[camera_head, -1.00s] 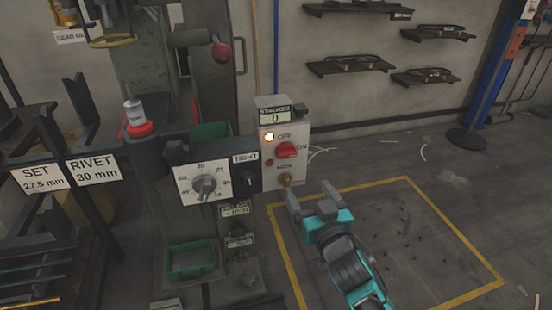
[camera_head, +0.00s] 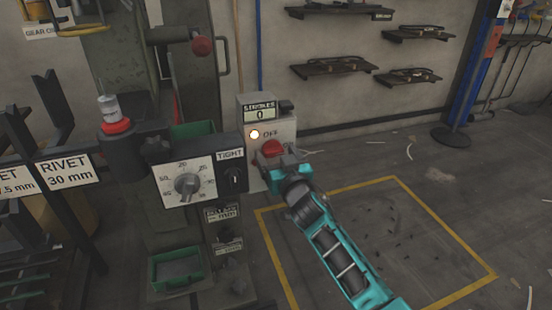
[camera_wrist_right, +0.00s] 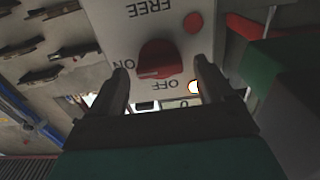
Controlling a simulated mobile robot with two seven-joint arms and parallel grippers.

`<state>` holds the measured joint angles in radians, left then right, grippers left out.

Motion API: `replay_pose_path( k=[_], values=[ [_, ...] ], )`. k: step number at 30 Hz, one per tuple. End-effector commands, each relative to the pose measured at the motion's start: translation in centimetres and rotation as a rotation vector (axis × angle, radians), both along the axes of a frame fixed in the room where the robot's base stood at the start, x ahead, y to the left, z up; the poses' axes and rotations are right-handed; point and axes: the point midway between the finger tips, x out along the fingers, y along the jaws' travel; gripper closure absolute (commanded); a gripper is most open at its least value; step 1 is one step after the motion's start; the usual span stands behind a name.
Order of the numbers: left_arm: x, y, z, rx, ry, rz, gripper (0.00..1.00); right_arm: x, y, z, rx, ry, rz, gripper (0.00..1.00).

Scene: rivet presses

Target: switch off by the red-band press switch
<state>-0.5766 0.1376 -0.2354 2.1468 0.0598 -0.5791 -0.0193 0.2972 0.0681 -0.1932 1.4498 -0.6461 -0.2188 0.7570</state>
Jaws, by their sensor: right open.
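The switch box (camera_head: 284,130) is pale grey with a counter on top reading 0 and a lit amber lamp (camera_head: 254,134) beside the OFF label. Its red knob (camera_head: 270,147) is partly hidden by my right gripper (camera_head: 277,160). In the right wrist view the red knob (camera_wrist_right: 158,57) lies between the two open fingers, with gaps on both sides. The labels ON, OFF and FREE appear upside down there. The knob's handle lies roughly crosswise, its ON-side end near that label. My left gripper is out of view.
A dial box (camera_head: 197,172) with a TIGHT switch stands just left of the switch box. A red collar (camera_head: 116,127) sits on the press at left. A green bin (camera_head: 179,270) is below.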

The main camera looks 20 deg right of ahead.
Motion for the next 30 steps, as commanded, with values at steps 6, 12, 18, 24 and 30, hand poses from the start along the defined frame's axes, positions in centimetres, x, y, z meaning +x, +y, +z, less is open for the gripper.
replay_pose_path(
  k=[6, 12, 18, 24, 30],
  values=[
    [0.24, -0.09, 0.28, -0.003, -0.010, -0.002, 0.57, 0.87, 0.03, -0.01, -0.002, 0.001, 0.000, 0.19],
    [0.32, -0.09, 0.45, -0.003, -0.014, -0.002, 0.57, 0.87, 0.03, 0.02, -0.001, 0.000, 0.000, 0.19],
    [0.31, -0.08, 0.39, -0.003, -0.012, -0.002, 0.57, 0.85, 0.03, 0.02, -0.001, 0.000, 0.000, 0.36],
    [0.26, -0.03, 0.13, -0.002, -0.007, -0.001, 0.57, 0.85, 0.03, 0.02, -0.001, 0.000, 0.000, 0.56],
    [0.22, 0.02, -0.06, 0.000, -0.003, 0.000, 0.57, 0.84, 0.04, 0.01, -0.001, 0.000, 0.000, 0.75]
  ],
)
